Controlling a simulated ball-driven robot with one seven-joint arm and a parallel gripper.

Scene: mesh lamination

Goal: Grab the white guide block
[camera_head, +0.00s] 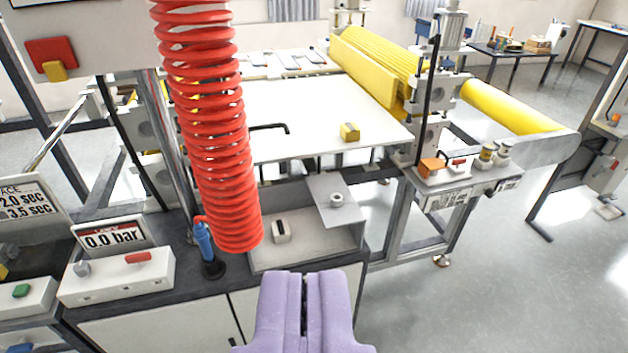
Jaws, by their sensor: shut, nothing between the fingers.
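A small white block (281,232) with a dark slot in its face stands in a shallow grey tray (335,246) on the dark bench top; it looks like the guide block. My gripper (304,276) has two purple fingers at the bottom of the picture. They are shut together with nothing between them. The gripper shows just below the block and slightly to its right in the picture, apart from it. The fingertips overlap the front edge of the tray in view.
A red coiled hose (212,125) hangs left of the block. A grey plate with a round knob (336,199) lies at the tray's right. Behind is a white table (300,105) with a yellow block (349,132). A control box (118,277) stands left.

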